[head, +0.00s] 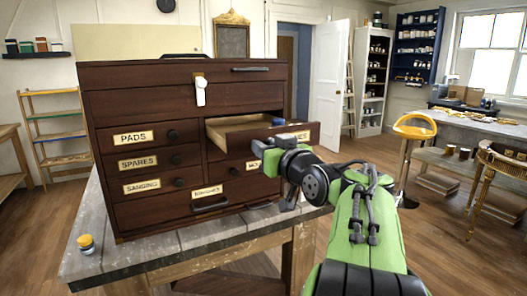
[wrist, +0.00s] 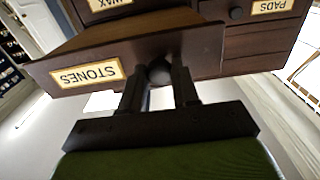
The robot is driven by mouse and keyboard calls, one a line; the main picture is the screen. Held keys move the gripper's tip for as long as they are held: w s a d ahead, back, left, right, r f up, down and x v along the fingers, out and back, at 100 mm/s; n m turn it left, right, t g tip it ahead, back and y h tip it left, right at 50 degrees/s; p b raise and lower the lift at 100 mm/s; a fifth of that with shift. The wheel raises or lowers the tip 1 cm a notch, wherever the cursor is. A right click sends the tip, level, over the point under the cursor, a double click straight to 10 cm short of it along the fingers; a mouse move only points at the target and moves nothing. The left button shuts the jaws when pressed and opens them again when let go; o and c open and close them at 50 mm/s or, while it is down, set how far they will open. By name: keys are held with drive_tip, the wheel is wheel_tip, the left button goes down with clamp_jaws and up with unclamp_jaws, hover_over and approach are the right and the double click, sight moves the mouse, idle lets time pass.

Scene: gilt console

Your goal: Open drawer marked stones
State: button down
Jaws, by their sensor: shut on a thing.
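The drawer marked STONES (head: 225,151) is pulled well out of the dark wooden cabinet (head: 190,98), and its pale inside shows in the head view. In the wrist view its front (wrist: 208,55) appears upside down, with the framed STONES label (wrist: 84,76) beside a dark round knob (wrist: 159,71). My gripper (wrist: 160,82) is shut on this knob, one finger on each side. In the head view my gripper partly covers the drawer front and label, leaving only the label's last letters readable.
A small blue thing (head: 277,121) shows at the drawer's right end. A yellow-lidded jar (head: 86,244) stands on the workbench (head: 170,262). The PADS (head: 134,138), SPARES and SANDING drawers are closed. A white tag hangs on the cabinet's upper front.

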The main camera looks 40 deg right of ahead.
drive_tip(key=shift+s, duration=0.2)
drive_tip(key=c, duration=0.9)
unclamp_jaws()
drive_tip(key=shift+o, duration=0.2)
drive_tip(key=shift+s+a, duration=0.1)
drive_tip(key=v, duration=1.5)
drive_tip(key=shift+s, duration=0.25)
drive_tip(key=shift+a, duration=0.15)
